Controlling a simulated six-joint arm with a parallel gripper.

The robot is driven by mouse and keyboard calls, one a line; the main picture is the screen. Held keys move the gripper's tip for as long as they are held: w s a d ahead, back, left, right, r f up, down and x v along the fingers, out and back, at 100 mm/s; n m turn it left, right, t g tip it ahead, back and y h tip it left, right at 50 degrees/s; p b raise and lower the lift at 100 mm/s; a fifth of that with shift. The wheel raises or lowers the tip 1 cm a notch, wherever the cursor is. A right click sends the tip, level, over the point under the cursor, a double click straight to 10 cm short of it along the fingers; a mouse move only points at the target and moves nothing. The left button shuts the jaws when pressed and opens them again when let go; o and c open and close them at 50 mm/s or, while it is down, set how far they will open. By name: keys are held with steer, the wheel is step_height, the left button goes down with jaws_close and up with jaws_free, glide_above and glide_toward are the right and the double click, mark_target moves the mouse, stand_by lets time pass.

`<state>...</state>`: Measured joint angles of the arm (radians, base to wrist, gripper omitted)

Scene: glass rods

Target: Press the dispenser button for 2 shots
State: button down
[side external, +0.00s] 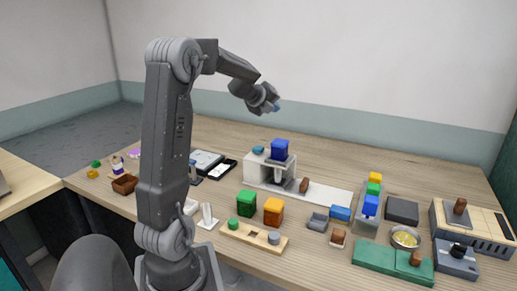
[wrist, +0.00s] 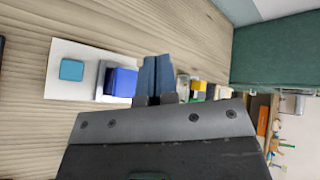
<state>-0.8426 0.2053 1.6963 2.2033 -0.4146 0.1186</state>
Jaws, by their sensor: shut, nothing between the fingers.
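The dispenser is a white box (side external: 255,170) on the table with a blue block-shaped top (side external: 280,146) over a grey holder. A teal button (side external: 258,150) sits on the white top, left of the blue block. In the wrist view the button (wrist: 71,69) lies left of the blue block (wrist: 124,82) on the white body (wrist: 62,91). My gripper (side external: 277,106) is high above the dispenser, touching nothing. Its two blue fingers (wrist: 157,62) are together and empty, to the right of the blue block in the wrist view.
A brown block (side external: 304,185) stands by the dispenser on a white strip (side external: 333,194). Green (side external: 246,203) and orange (side external: 273,210) blocks stand in front. Coloured blocks (side external: 374,189), a bowl (side external: 405,238) and a green board (side external: 380,260) fill the right. The air around my gripper is free.

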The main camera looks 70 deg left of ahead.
mark_target(257, 147)
steer(key=s+a+f+m+g, duration=0.2)
steer(key=s+a+f, duration=0.2)
steer(key=a, duration=0.1)
steer(key=shift+h, duration=0.4)
steer(key=shift+s, duration=0.1)
steer(key=shift+f, duration=4.4)
steer(key=shift+f, duration=0.1)
steer(key=shift+f, duration=0.3)
steer(key=shift+f, duration=0.75)
steer(key=shift+r, duration=1.15)
